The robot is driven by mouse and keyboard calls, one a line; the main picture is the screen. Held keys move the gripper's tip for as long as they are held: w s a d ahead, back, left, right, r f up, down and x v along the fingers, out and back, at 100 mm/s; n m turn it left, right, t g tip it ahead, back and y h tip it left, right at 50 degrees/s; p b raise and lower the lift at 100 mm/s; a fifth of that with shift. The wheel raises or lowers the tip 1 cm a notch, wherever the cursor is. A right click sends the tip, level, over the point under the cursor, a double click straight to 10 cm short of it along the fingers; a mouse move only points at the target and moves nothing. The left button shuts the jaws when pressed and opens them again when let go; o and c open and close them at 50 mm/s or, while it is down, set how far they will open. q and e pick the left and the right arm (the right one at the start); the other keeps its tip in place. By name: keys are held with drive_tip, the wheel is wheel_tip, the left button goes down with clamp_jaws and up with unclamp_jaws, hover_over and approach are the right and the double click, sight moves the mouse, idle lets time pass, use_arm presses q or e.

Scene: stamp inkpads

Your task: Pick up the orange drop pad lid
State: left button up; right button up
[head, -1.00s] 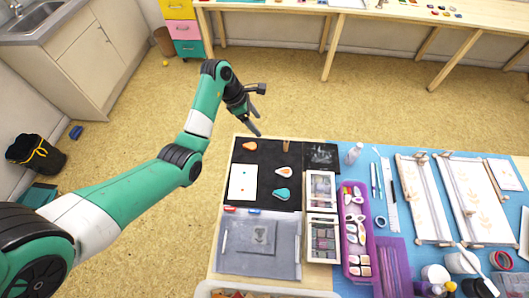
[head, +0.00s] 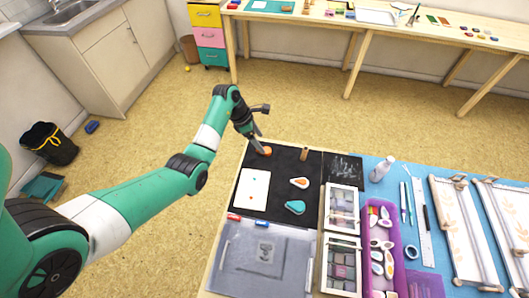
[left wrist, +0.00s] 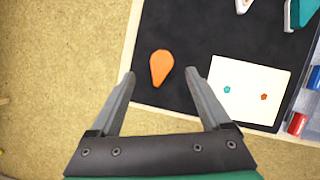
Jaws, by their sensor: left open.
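The orange drop pad lid (left wrist: 161,67) lies flat on the black mat near its edge, in the left wrist view. It is drop-shaped, with its narrow end towards my gripper. In the head view the lid (head: 266,152) is partly hidden behind my fingers. My left gripper (left wrist: 160,73) is open and empty, its fingertips on either side of the lid's line, apart from it. In the head view the left gripper (head: 259,143) hangs over the mat's far left corner, by the lid. My right gripper is not in view.
The black mat (head: 277,163) also bears a white card (head: 253,188), a white drop pad with orange ink (head: 300,183), a teal drop piece (head: 295,207) and a small wooden cylinder (head: 304,154). Floor lies left of the table edge.

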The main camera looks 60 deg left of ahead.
use_arm(q)
drive_tip(key=b+x, duration=0.2)
drive_tip(key=x, duration=0.1)
drive_tip(key=b+x, duration=0.1)
drive_tip(key=x, duration=0.1)
drive_tip(key=shift+s+d+f, duration=0.1)
drive_tip(key=shift+s+f, duration=0.1)
drive_tip(key=shift+s, duration=0.05)
drive_tip(key=shift+w+r, duration=0.1)
drive_tip(key=shift+c, duration=0.4)
clamp_jaws()
